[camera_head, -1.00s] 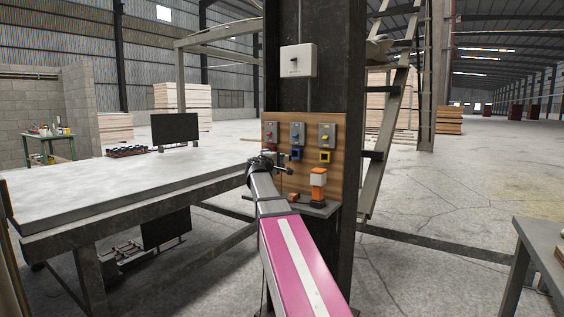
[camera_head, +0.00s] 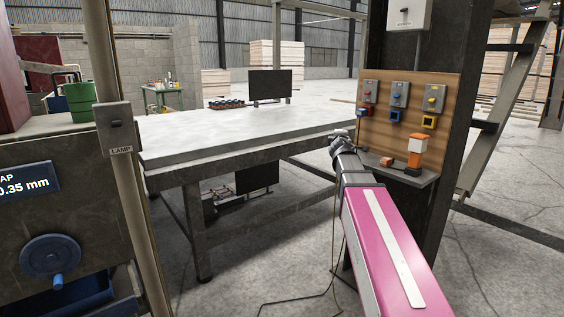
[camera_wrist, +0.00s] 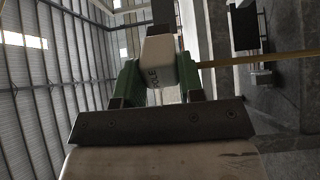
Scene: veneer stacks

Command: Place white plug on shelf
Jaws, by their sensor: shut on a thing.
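My gripper (camera_wrist: 158,84) is shut on a white block with dark lettering, the white plug (camera_wrist: 158,50), held between its green fingers in the wrist view. A cable-like yellowish strand runs off to the right behind it. In the head view my pink arm reaches up to a dark wrist, and the fingers and plug cannot be made out there. A small grey shelf (camera_head: 425,181) juts out below a wooden board (camera_head: 386,118) on a dark column, just right of my wrist. An orange-and-white device (camera_head: 416,152) stands on the shelf, and a small reddish-brown piece (camera_head: 387,161) lies left of it.
The board carries three grey switch boxes above red, blue and yellow sockets (camera_head: 428,122). A long pale worktable (camera_head: 235,135) stands left of my arm. A machine with a blue handwheel (camera_head: 50,256) and a lamp post (camera_head: 116,130) stand at the far left.

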